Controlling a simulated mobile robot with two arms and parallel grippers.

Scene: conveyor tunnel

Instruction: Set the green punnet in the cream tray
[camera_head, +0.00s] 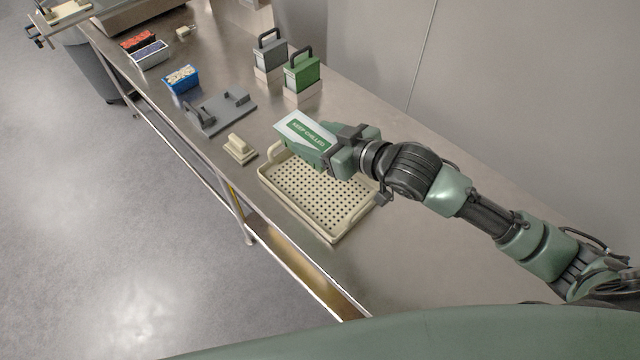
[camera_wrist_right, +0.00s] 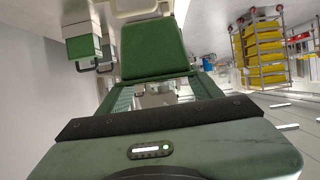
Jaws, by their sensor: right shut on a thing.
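The green punnet (camera_head: 306,128) has a white top label with a green band reading "KEEP CHILLED". My right gripper (camera_head: 335,149) is shut on it and holds it tilted over the far end of the cream tray (camera_head: 337,237). The right wrist view shows the punnet's green side (camera_wrist_right: 152,45) close up between the fingers. The tray has a perforated floor and raised rims, and its visible floor is empty. The punnet and gripper hide part of its far end, and I cannot tell whether the punnet touches the rim. My left gripper is not in view.
A cream handled block (camera_head: 240,149) and a grey fixture (camera_head: 220,110) lie beyond the tray. Green (camera_head: 301,73) and grey (camera_head: 270,55) handled boxes stand near the wall. A blue punnet (camera_head: 181,79) sits near the front edge. The bench right of the tray is clear.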

